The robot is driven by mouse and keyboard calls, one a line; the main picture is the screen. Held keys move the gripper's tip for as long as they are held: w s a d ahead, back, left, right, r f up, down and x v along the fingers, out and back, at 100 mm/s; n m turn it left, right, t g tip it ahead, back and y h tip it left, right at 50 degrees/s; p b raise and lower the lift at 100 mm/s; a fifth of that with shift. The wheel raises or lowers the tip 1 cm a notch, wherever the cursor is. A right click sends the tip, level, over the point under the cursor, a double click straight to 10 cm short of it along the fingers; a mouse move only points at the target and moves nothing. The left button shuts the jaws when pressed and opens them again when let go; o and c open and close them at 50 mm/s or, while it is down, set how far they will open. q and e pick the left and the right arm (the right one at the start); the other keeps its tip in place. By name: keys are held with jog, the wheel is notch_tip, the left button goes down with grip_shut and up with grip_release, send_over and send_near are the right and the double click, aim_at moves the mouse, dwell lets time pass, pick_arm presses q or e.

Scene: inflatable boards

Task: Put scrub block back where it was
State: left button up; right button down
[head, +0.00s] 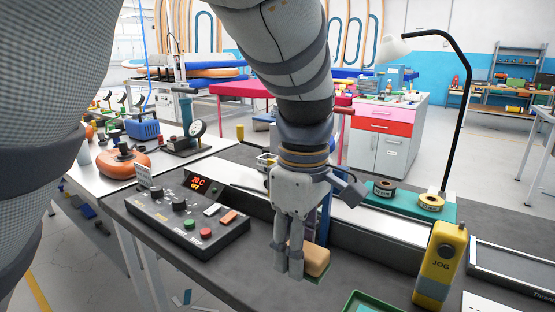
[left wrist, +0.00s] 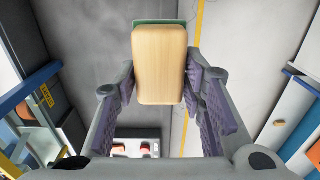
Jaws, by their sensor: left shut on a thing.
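My left gripper (head: 290,262) points down over the dark grey worktop (head: 265,285), right of the control panel. It is shut on the scrub block (head: 316,260), a tan rounded block with a thin green layer at its underside. In the left wrist view the block (left wrist: 160,65) sits between the purple finger pads of the gripper (left wrist: 165,95), its green edge showing at the far end. The fingers hide part of the block in the head view. I cannot tell whether its underside touches the worktop. My right gripper is not in view.
The control panel (head: 187,221) with knobs and buttons lies left of the gripper. A yellow JOG handset (head: 439,265) stands to the right. A green tray (head: 368,301) is at the front edge. Tape rolls (head: 432,201) and a black lamp (head: 462,110) stand behind.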

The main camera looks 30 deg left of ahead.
pick_arm(q)
jog(key=w+a+f, duration=0.4)
jog(key=w+a, duration=0.2)
jog(key=a, duration=0.1)
send_over(270, 265)
jog(key=f, duration=0.4)
jog(key=shift+s+d+f+b, duration=0.25)
jog(key=shift+d+f+b, duration=0.05)
jog(key=shift+d+b, duration=0.1)
jog(key=shift+w+a+f, duration=0.1)
jog(key=shift+a+f, duration=0.1)
jog(key=shift+f, duration=0.1)
jog(key=f, duration=0.3)
jog(key=shift+w+a+f, duration=0.15)
jog(key=shift+a+f, duration=0.1)
jog(key=shift+r, duration=0.1)
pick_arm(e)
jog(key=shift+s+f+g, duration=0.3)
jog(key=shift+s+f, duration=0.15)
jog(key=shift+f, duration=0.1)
pick_arm(q)
jog(key=o, duration=1.1)
jog(key=shift+f, duration=0.2)
